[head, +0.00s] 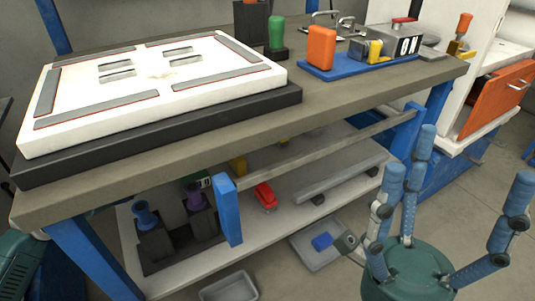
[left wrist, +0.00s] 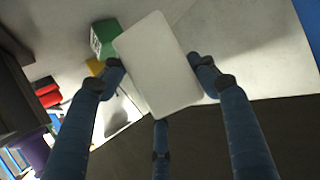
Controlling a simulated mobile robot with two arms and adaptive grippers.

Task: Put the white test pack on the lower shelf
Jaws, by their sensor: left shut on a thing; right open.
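The white test pack (left wrist: 158,65) is a plain pale block in the left wrist view. My left gripper (left wrist: 158,68) is shut on it, with blue fingers at both sides and a third below. The pack is tilted in the picture, and a pale surface lies behind it. I cannot tell whether they touch. The lower shelf (head: 285,214) is a pale board under the workbench in the head view. My left gripper and the pack do not show clearly there. My right gripper (head: 425,205) is open and empty at the lower right, its blue fingers spread.
The workbench (head: 345,93) carries a large white panel (head: 75,75) and a blue tray (head: 350,68) of parts. The shelf holds a red item (head: 265,195), dark holders (head: 155,243) and a long grey piece (head: 335,180). Grey bins (head: 230,287) stand on the floor.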

